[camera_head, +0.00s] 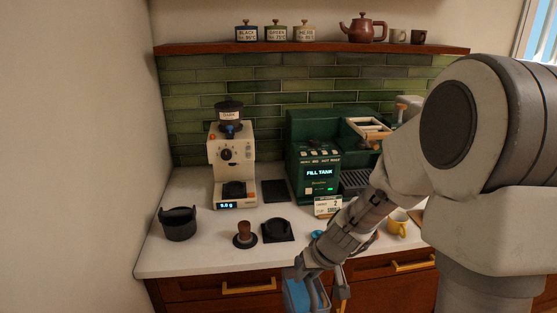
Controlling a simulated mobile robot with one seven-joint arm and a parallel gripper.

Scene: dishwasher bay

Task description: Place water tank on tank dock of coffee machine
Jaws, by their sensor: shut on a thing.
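The blue translucent water tank (296,296) is at the bottom edge of the view, in front of the counter's front edge and partly cut off. My gripper (322,283) is shut on it, and its fingers hide part of the tank. The green coffee machine (304,157) stands at the back of the counter, with "FILL TANK" on its lit display. A flat black plate (275,191) lies against the machine's left side, empty; it may be the tank dock. My arm covers the machine's right part.
A cream grinder (231,165), a black round bin (179,223), a tamper (245,235) on the counter and a black square mat (277,230) stand to the left. A yellow cup (397,223) and a small sign (328,206) are near my arm. A shelf (300,49) runs above.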

